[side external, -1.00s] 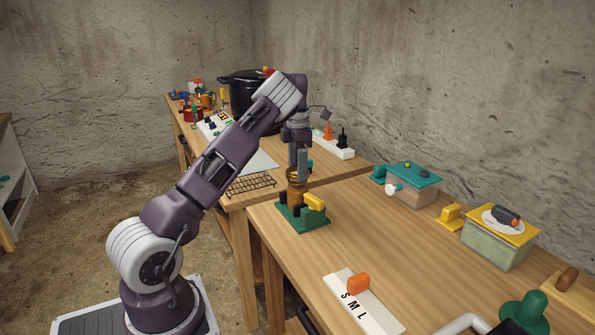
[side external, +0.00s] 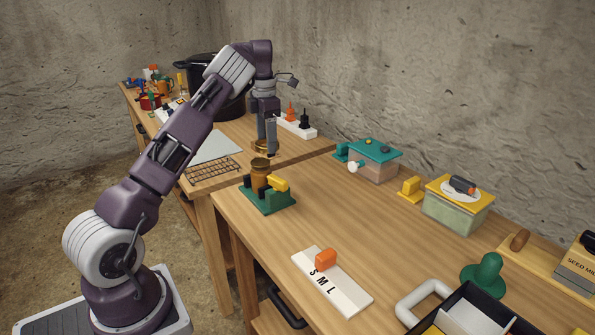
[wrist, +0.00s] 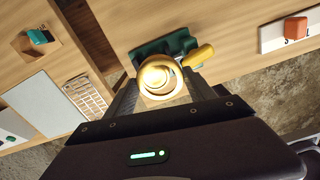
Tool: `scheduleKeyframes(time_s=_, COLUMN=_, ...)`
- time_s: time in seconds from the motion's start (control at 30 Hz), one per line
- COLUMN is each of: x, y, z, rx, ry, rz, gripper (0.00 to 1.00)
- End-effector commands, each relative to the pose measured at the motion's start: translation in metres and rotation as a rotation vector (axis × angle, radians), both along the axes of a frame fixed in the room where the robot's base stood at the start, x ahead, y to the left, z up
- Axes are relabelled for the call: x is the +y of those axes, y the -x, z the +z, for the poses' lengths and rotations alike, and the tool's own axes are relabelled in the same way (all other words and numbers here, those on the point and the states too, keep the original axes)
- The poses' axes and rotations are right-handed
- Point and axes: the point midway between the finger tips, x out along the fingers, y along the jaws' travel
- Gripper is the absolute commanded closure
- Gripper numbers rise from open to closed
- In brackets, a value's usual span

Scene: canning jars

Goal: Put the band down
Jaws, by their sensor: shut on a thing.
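My gripper (side external: 268,145) is shut on a gold ring-shaped band (side external: 261,148), held clear above the jar. In the wrist view the band (wrist: 179,90) sits between my two fingers. An amber jar (side external: 260,175) stands upright in a green holder (side external: 268,204) with a yellow handle (side external: 279,183) on the near bench. From the wrist, the jar's bright top (wrist: 155,76) shows through the ring, and the holder (wrist: 150,52) shows beyond it. The far finger is mostly hidden in the side view.
A wire rack (side external: 212,172) and a pale sheet (side external: 216,147) lie on the far bench. A white strip with an orange block (side external: 326,259) lies on the near bench. A teal-lidded box (side external: 374,160) stands to the right. Bare wood lies between holder and boxes.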

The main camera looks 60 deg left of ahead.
Motion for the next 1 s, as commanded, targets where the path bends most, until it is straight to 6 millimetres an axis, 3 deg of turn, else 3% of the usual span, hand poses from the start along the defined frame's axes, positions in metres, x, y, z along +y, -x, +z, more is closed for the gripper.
scheduleKeyframes(time_s=0.17, x=-0.066, y=-0.044, z=-0.018, rx=0.002, ry=0.001, rz=-0.019, gripper=0.85)
scheduleKeyframes(time_s=0.3, x=-0.135, y=-0.078, z=-0.035, rx=0.003, ry=0.000, rz=-0.027, gripper=0.85)
scheduleKeyframes(time_s=0.4, x=-0.179, y=-0.093, z=-0.045, rx=0.002, ry=0.001, rz=-0.030, gripper=0.85)
scheduleKeyframes(time_s=0.5, x=-0.209, y=-0.101, z=-0.052, rx=0.002, ry=0.001, rz=-0.029, gripper=0.85)
scheduleKeyframes(time_s=0.67, x=-0.227, y=-0.104, z=-0.070, rx=0.004, ry=0.002, rz=-0.026, gripper=0.85)
scheduleKeyframes(time_s=0.8, x=-0.227, y=-0.104, z=-0.104, rx=0.004, ry=0.002, rz=-0.025, gripper=0.85)
scheduleKeyframes(time_s=1.0, x=-0.226, y=-0.104, z=-0.131, rx=0.002, ry=0.002, rz=-0.026, gripper=0.85)
